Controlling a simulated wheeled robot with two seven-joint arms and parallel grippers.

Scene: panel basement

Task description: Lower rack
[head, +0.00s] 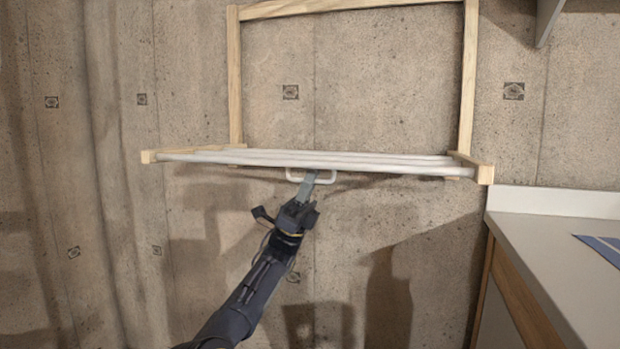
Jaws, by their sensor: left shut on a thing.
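The rack has a wooden frame (234,75) on the concrete wall and a fold-out shelf of white rods (400,165) between two wooden end pieces. The shelf sticks out from the wall and looks about level. A white U-shaped handle (327,179) hangs under the front rod near the middle. My left gripper (306,184) reaches up from below and is shut on the handle. My right gripper is not in view.
A counter (560,250) with a wooden edge stands at the lower right, with a blue flat item (604,245) on it. A grey shelf or cabinet edge (547,18) shows at the top right. The wall (110,220) left of the rack is bare.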

